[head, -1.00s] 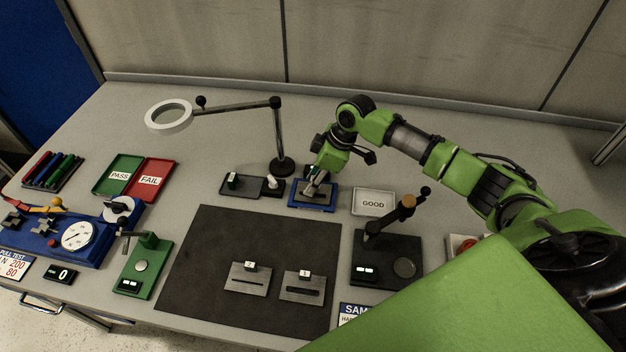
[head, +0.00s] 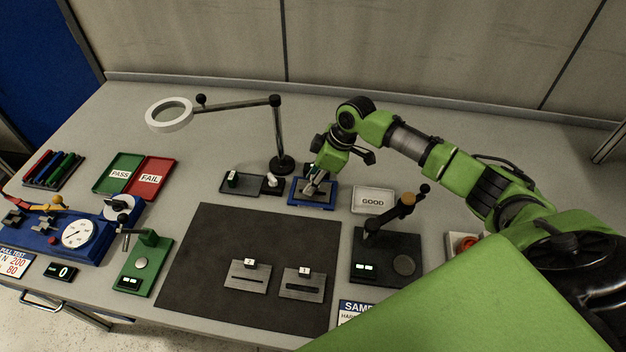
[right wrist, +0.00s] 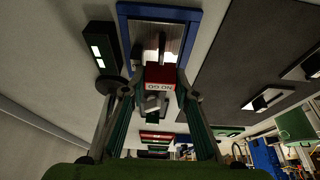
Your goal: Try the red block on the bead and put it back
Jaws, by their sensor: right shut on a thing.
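My right gripper (head: 316,184) is over the blue-edged tray (head: 297,204) at the back middle of the bench. In the right wrist view its fingers (right wrist: 160,92) are shut on the red block (right wrist: 160,73), whose white label reads "NO GO" upside down. The block is at the near end of a narrow bead (right wrist: 162,43) on a bright metal plate inside the tray (right wrist: 197,16). I cannot tell whether block and bead touch. In the head view the gripper hides the block. My left gripper is not in view.
Left of the tray are a dark holder (head: 249,191) with a green block (head: 233,177) and the magnifier base (head: 283,166). A "GOOD" tray (head: 373,212) is at the right, near a dark stand (head: 385,262). A dark mat (head: 215,265) lies in front.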

